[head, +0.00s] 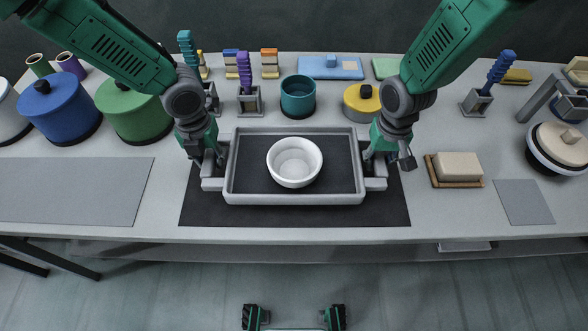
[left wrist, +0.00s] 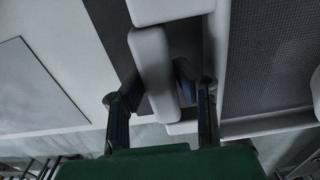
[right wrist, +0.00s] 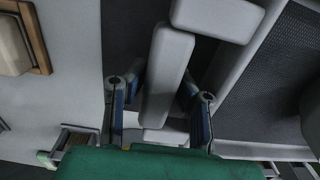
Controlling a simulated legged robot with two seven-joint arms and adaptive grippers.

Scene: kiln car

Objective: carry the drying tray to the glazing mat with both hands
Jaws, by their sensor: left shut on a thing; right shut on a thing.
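The drying tray (head: 296,198) is light grey with a dark ribbed floor and a handle at each end. It looks level, and a white bowl (head: 294,162) stands in its middle. My left gripper (head: 210,162) is shut on the tray's left handle, whose bar (left wrist: 155,75) lies between the fingers in the left wrist view. My right gripper (head: 380,160) is shut on the right handle, whose bar (right wrist: 167,75) lies between the fingers in the right wrist view. A dark mat (head: 290,217) lies beneath the tray; I cannot tell whether they touch.
A large grey mat (head: 65,190) lies at the left and a small grey one (head: 524,202) at the right. A soap-like block (head: 458,166) sits right of the dark mat. Pots, a teal cup (head: 298,96) and a yellow jar (head: 361,102) stand behind the tray.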

